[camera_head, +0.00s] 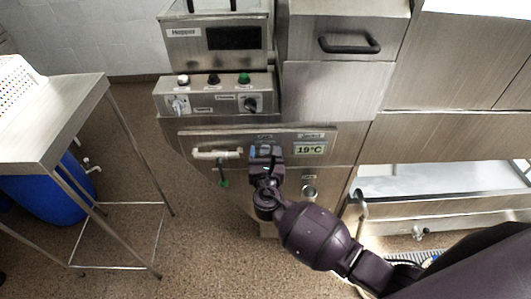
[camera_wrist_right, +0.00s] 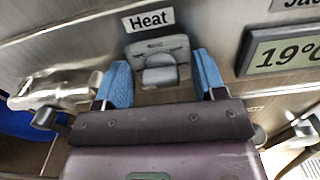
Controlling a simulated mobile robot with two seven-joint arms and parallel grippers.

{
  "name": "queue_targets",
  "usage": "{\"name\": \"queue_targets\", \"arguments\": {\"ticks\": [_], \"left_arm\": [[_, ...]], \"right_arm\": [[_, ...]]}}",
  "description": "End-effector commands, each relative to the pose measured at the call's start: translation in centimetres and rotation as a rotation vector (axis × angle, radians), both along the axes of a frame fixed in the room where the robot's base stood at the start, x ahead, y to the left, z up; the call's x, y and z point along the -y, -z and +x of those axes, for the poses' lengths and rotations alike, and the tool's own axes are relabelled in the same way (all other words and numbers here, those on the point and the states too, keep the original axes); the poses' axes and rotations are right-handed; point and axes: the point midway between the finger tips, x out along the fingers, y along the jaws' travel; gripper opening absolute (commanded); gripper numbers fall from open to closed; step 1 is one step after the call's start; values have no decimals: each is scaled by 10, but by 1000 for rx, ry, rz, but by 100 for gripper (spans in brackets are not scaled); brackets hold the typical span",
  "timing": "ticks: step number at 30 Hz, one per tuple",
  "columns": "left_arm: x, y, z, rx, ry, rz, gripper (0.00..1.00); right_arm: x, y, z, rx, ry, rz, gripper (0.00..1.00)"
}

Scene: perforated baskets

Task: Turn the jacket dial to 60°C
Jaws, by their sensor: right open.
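The front panel has a display (camera_head: 310,149) reading 19°C under a label that seems to say Jacket; it shows partly in the right wrist view (camera_wrist_right: 282,50). A round metal dial (camera_head: 309,192) sits below the display, under a small unreadable label; I cannot tell for sure that it is the jacket dial. My right gripper (camera_head: 264,152) is in front of the panel, left of the display. In the wrist view its blue fingers (camera_wrist_right: 163,80) are open, one on each side of the switch (camera_wrist_right: 160,72) under the Heat label. Contact cannot be told. My left gripper is not in view.
A horizontal handle (camera_head: 217,153) is left of my right gripper, with a green-tipped part below. An upper control box (camera_head: 215,95) has several knobs. A steel table (camera_head: 50,125) stands at left, with a blue drum (camera_head: 45,195) under it. Open floor lies between.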

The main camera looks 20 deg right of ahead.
Motion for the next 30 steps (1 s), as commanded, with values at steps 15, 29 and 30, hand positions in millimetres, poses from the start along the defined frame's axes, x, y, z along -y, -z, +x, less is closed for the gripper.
{"name": "queue_targets", "arguments": {"ticks": [15, 29, 30], "left_arm": [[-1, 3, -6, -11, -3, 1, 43], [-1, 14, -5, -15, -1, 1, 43], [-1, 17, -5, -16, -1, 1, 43]], "right_arm": [[0, 0, 0, 0, 1, 1, 15], [1, 2, -1, 44, 2, 157, 15], [1, 3, -1, 53, 2, 187, 15]]}}
